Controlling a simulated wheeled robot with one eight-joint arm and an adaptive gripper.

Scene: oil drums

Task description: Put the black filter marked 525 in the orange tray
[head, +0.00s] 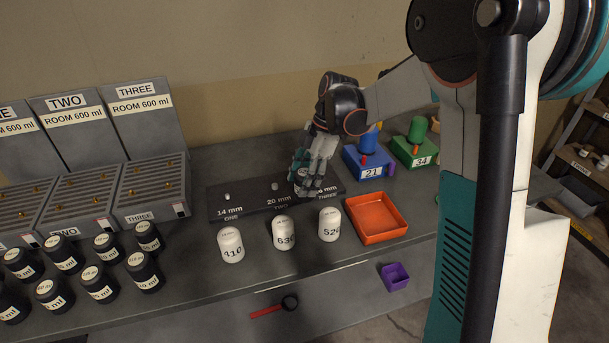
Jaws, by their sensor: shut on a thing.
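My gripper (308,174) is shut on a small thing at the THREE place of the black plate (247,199). The fingers hide most of that thing; only a pale bit shows, and I cannot read a mark on it. I cannot make out a black filter marked 525. A white canister (330,225) in front of the plate has a mark that starts with 52; its last digit is unclear. The orange tray (401,229) lies empty to the right of that canister, to the right of and nearer than my gripper.
White canisters marked 410 (231,245) and 630 (284,233) stand left of the third. Several black bottles (145,271) stand at left before grey racks (152,190). Blue block 21 (367,162) and green block 34 (413,151) stand behind the tray. A purple box (395,277) is lower right.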

